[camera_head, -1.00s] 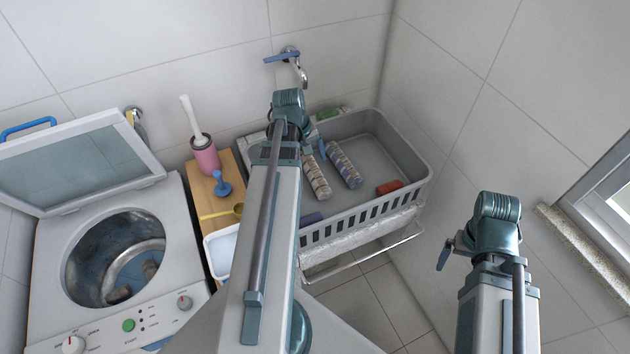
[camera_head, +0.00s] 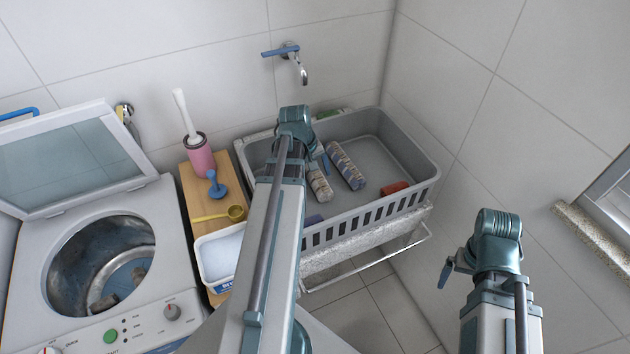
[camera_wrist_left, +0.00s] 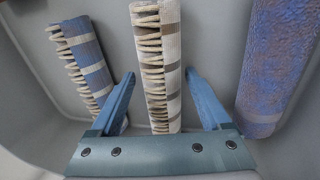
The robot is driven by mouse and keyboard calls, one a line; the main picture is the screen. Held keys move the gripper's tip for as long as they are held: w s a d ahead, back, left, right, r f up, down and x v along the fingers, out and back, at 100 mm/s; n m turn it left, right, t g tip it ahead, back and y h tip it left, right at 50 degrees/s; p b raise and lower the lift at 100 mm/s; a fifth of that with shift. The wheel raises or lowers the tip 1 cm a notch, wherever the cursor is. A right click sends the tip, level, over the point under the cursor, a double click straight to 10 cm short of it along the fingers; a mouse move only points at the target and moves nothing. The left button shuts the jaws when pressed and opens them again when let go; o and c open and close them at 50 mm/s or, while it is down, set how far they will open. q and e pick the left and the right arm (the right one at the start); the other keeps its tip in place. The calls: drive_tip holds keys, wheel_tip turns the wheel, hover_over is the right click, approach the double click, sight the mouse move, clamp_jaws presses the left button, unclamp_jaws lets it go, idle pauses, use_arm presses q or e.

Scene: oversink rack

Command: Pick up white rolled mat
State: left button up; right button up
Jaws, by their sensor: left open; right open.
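The white rolled mat (camera_head: 319,184), pale with brown bands, lies in the grey basket. In the left wrist view the white rolled mat (camera_wrist_left: 157,55) runs lengthwise between the two spread blue fingers of my left gripper (camera_wrist_left: 160,95), touching neither as far as I can see. In the head view my left gripper (camera_head: 323,162) is over the basket, mostly hidden by its own wrist, which also covers part of the mat. My right gripper (camera_head: 446,272) is open and empty, outside the basket to the right.
A blue-and-white striped roll (camera_head: 345,165) and a plain blue roll (camera_wrist_left: 275,70) flank the white one. A red item (camera_head: 395,187) lies at the basket's right. The basket wall (camera_head: 370,213) surrounds them. A tap (camera_head: 290,52) is above; a washing machine (camera_head: 170,285) stands left.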

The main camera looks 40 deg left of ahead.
use_arm(q)
drive_tip(key=c, duration=1.2)
drive_tip(key=shift+r, duration=0.15)
drive_tip(key=p+v, duration=0.3)
drive_tip(key=w+p+v, duration=0.1)
drive_tip(key=p+v, duration=0.2)
drive_tip(key=p, duration=0.1)
drive_tip(key=d+p+v, duration=0.1)
drive_tip(key=p+v, duration=0.2)
drive_tip(key=shift+w+r, duration=0.35)
drive_tip(key=shift+r, duration=0.2)
drive_tip(key=shift+f, duration=0.15)
